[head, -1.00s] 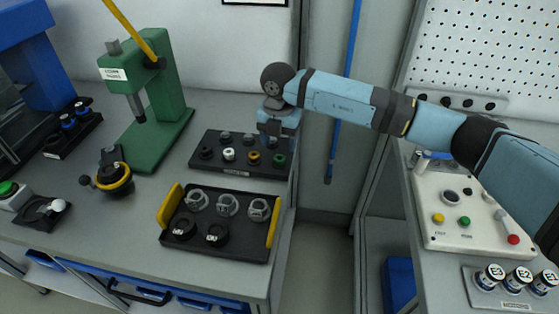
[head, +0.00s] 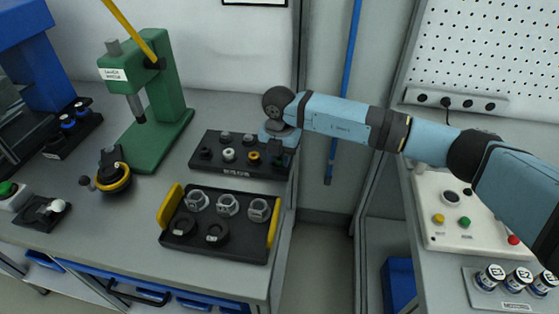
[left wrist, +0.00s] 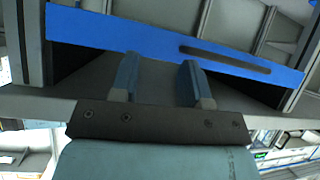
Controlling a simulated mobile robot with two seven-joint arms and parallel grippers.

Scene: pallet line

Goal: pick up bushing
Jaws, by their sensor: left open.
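Several bushings sit in rows in a dark tray (head: 195,165) on the bench. The front row has a black bushing (head: 205,153), a white bushing (head: 229,155) and a yellow bushing (head: 253,158); a green one at its right end is mostly hidden by my right gripper (head: 278,154). That gripper points down over the tray's right end; its jaw gap and any contact are too small to tell. Grey bushings (head: 225,138) stand in the back row. My left gripper (left wrist: 162,75) is open and empty in the left wrist view, by a blue-edged drawer or shelf.
A tray with yellow handles (head: 273,229) holds grey housings (head: 228,205) and black rings (head: 217,234) just in front. A green press (head: 160,110) stands to the left. A control panel (head: 445,205) and labelled jars (head: 517,279) are on the right bench.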

